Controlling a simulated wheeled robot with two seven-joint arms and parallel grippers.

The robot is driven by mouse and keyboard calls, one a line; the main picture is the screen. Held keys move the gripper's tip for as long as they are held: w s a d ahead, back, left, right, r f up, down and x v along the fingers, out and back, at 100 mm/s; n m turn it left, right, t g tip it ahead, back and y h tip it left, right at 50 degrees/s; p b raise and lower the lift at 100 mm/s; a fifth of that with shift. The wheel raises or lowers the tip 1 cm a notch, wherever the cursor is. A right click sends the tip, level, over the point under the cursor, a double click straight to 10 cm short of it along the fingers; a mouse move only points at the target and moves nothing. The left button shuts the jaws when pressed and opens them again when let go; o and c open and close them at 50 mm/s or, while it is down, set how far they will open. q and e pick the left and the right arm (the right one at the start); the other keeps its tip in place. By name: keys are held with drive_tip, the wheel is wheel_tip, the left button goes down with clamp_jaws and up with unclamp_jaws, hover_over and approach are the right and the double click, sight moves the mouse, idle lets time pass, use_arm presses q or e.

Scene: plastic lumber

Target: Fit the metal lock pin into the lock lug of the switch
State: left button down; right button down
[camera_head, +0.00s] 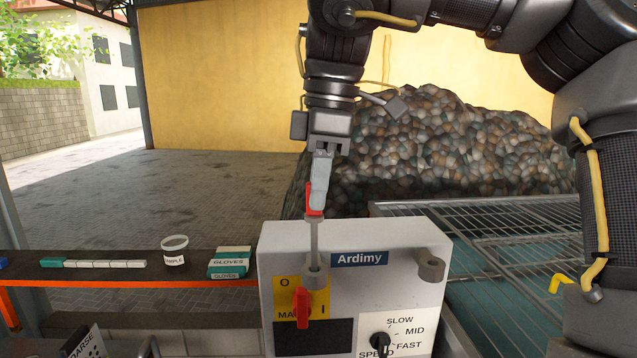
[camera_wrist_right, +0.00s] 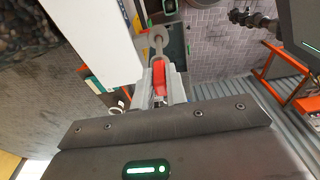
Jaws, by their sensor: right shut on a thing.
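My right gripper (camera_head: 319,180) is shut on the red head (camera_head: 313,200) of the metal lock pin (camera_head: 314,236), above the switch box. The pin's grey shaft hangs nearly upright. Its lower end meets the grey round lock lug (camera_head: 316,277) above the red switch lever (camera_head: 302,304). I cannot tell how far the tip is inside the lug's hole. In the right wrist view, the red head (camera_wrist_right: 159,76) lies between the gripper's fingers (camera_wrist_right: 160,88), with the shaft (camera_wrist_right: 159,46) running towards the grey round lug (camera_wrist_right: 154,32). My left gripper is not in view.
The white "Ardimy" box (camera_head: 395,290) bears a second grey lug (camera_head: 431,267) and a black speed knob (camera_head: 380,342). Left are a glove box (camera_head: 229,263), a sample cup (camera_head: 174,252) and a teal-and-white bar (camera_head: 95,263) on a shelf. A wire mesh tray (camera_head: 500,222) stands right.

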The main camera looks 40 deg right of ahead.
sight(321, 219)
drive_tip(key=shift+f+b, duration=0.35)
drive_tip(key=shift+f, duration=0.3)
drive_tip(key=shift+f+b, duration=2.55)
drive_tip(key=shift+f, duration=0.6)
drive_tip(key=c, duration=1.3)
unclamp_jaws()
